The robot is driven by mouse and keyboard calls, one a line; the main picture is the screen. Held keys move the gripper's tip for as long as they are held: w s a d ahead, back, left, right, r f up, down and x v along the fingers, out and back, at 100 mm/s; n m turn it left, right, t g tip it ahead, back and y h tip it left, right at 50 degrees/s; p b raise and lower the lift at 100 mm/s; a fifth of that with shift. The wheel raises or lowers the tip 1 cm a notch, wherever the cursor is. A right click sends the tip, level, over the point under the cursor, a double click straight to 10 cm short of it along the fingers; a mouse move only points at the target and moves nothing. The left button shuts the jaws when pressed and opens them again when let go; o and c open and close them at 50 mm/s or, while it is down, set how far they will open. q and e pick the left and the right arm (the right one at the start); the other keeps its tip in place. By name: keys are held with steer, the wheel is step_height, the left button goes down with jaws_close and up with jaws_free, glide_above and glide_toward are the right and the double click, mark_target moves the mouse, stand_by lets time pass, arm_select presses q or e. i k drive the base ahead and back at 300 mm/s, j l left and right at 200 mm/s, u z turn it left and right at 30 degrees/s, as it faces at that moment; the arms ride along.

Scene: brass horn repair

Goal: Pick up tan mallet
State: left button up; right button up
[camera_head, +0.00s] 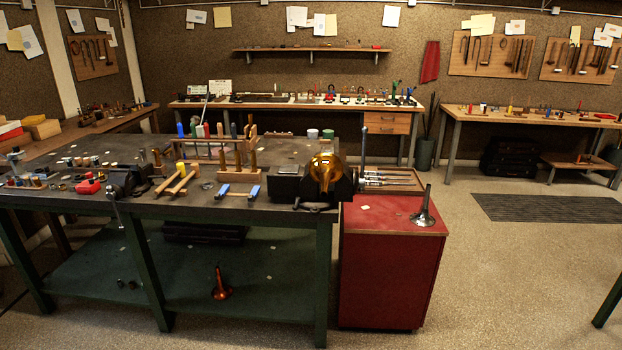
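Two mallet-like tools with tan wooden handles lie side by side near the front edge of the dark workbench (285,207). One is a tan mallet (168,183) with a pale wooden handle. Close to its right is a yellow-headed mallet (181,168). At this size I cannot tell their heads apart clearly, nor be sure which is the tan mallet. Neither of my grippers is in view, and nothing is touching the tools.
A dark vise (127,181) stands left of the mallets. A wooden rack (235,158) with upright tools stands behind them. A brass horn bell (325,171) is at the right end, beside a red cabinet (392,265).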

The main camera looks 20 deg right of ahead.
mark_target(196, 173)
steer(key=i+l, duration=0.3)
steer(key=l, duration=0.2)
steer(key=i+l, duration=0.1)
steer(key=i, duration=0.45)
steer(key=i+l+u, duration=0.15)
steer(key=i, duration=0.4)
